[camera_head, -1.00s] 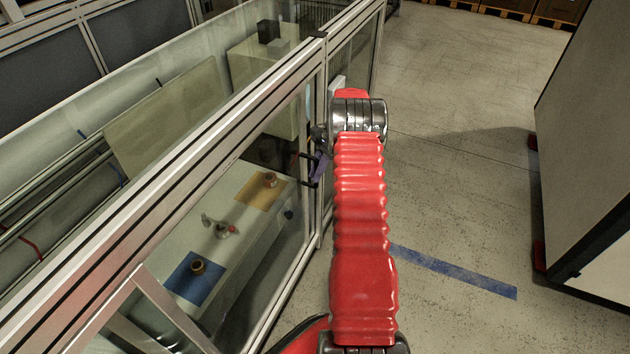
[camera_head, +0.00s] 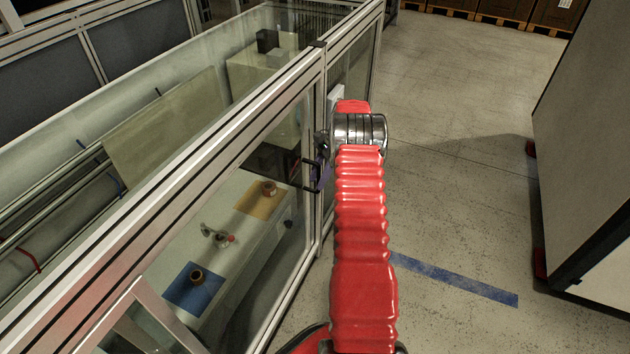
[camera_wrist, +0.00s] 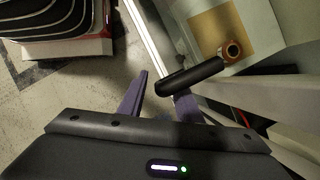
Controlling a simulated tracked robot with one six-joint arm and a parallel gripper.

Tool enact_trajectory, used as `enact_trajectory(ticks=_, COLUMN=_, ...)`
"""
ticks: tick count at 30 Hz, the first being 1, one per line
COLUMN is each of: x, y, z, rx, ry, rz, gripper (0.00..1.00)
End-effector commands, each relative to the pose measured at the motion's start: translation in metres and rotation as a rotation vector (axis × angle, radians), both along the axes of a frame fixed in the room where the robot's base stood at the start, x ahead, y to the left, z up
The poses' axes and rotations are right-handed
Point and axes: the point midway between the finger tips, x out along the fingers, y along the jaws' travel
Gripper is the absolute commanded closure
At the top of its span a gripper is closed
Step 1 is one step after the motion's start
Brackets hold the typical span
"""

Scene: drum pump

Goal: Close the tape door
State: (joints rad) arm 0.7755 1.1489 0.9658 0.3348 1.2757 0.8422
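The tape door is a clear panel in an aluminium frame (camera_head: 281,306) on the near side of the enclosure, left of my arm. Its black bar handle (camera_head: 307,174) is near the door's right edge. In the wrist view the handle (camera_wrist: 190,76) lies just past the right finger's tip, partly covering it. My gripper (camera_wrist: 163,95) has purple fingers spread apart, with nothing held between them. In the head view my gripper (camera_head: 324,176) is beside the handle, mostly hidden. I cannot tell whether handle and finger touch, or whether the door is fully flush.
Inside the enclosure, tape rolls sit on a blue mat (camera_head: 186,299) and a yellow mat (camera_head: 249,205). An aluminium post (camera_head: 328,120) stands beside the door edge. Open floor (camera_head: 450,210) lies right of my arm, up to a large grey cabinet (camera_head: 590,150).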

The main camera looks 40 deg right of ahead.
Motion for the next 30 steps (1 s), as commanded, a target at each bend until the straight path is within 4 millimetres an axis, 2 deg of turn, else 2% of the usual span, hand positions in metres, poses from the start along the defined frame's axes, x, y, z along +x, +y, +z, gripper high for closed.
enact_trajectory(ticks=7, x=0.0, y=-0.001, z=0.002, rx=-0.001, ry=0.0, rz=0.0, gripper=0.69)
enact_trajectory(ticks=11, x=-0.001, y=-0.005, z=0.01, rx=-0.001, ry=-0.001, rz=0.0, gripper=0.69)
enact_trajectory(ticks=17, x=-0.003, y=-0.016, z=0.035, rx=-0.002, ry=-0.001, rz=-0.002, gripper=0.69)
enact_trajectory(ticks=30, x=-0.009, y=-0.044, z=0.105, rx=-0.002, ry=-0.001, rz=-0.001, gripper=0.69)
